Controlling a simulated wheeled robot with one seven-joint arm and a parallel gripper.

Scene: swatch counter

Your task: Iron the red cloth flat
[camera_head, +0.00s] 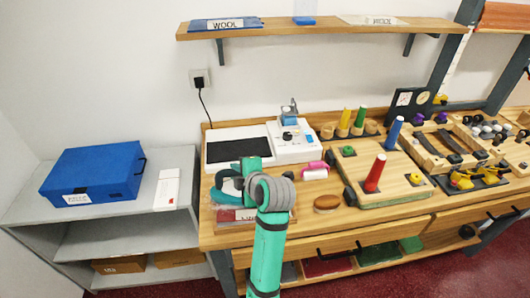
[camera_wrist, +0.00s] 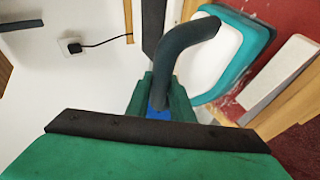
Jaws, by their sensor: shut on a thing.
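My gripper (camera_head: 252,172) is over the left part of the wooden counter. In the wrist view my gripper (camera_wrist: 160,98) is shut on the dark curved handle of an iron (camera_wrist: 186,52). The iron has a teal and white body, and it also shows in the head view (camera_head: 229,184), partly hidden by my arm. A red surface, likely the red cloth (camera_wrist: 268,82), lies beside and under the iron in the wrist view. In the head view a little red (camera_head: 236,215) shows around a white label, mostly hidden. I cannot tell whether the iron touches it.
A white machine with a black panel (camera_head: 238,150) stands behind the iron. A pink spool (camera_head: 315,174) and a brown oval brush (camera_head: 327,203) lie to the right. A board with a red cone (camera_head: 375,174) is farther right. A blue box (camera_head: 94,172) sits on the grey shelf at left.

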